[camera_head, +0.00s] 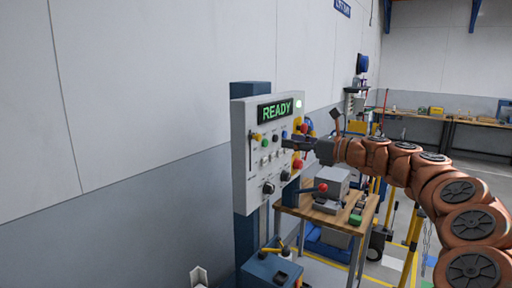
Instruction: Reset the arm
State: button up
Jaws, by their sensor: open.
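My copper-coloured arm reaches in from the right, and my gripper (287,143) is open in front of the right part of a light grey control panel (240,180). I see nothing held in it.
A wooden table (318,215) stands right of the panel, with a grey machine (326,184) and a red-knobbed lever on it. A blue box (270,272) with a lever stands below the panel. A workbench (455,122) lies at the back. A pale wall runs along the left.

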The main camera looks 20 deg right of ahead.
jog(key=s+a+f+n+g, duration=0.2)
jog(key=s+a+n+g, duration=0.15)
jog(key=a, duration=0.45)
jog(key=s+a+f+n+g+y, duration=0.1)
jog(key=s+a+n+g, duration=0.1)
jog(key=a+n, duration=0.45)
jog(key=s+a+f+n+g, duration=0.2)
jog(key=s+a, duration=0.1)
jog(key=a, duration=0.6)
jog(key=s+a+f+n+g+h, duration=0.2)
jog(key=s+a+f+n, duration=0.2)
jog(key=s+f, duration=0.15)
jog(key=s+a+f+n+g+h, duration=0.1)
jog(key=s+a+f+n+g, duration=0.25)
jog(key=s+f, duration=0.2)
jog(key=s+d+f+n+g+h, duration=0.2)
jog(key=s+d+f+n+h, duration=0.2)
jog(key=s+f, duration=0.3)
jog(key=s+d+f+n+g+h, duration=0.1)
jog(key=s+d+f+n+h, duration=0.3)
jog(key=s, duration=1.2)
notch_tip(320, 180, down, 4)
jog(key=shift+s+d+r+n+g, duration=0.15)
jog(key=shift+d+n+g, duration=0.25)
jog(key=shift+d+n, duration=0.55)
jog(key=shift+d, duration=0.1)
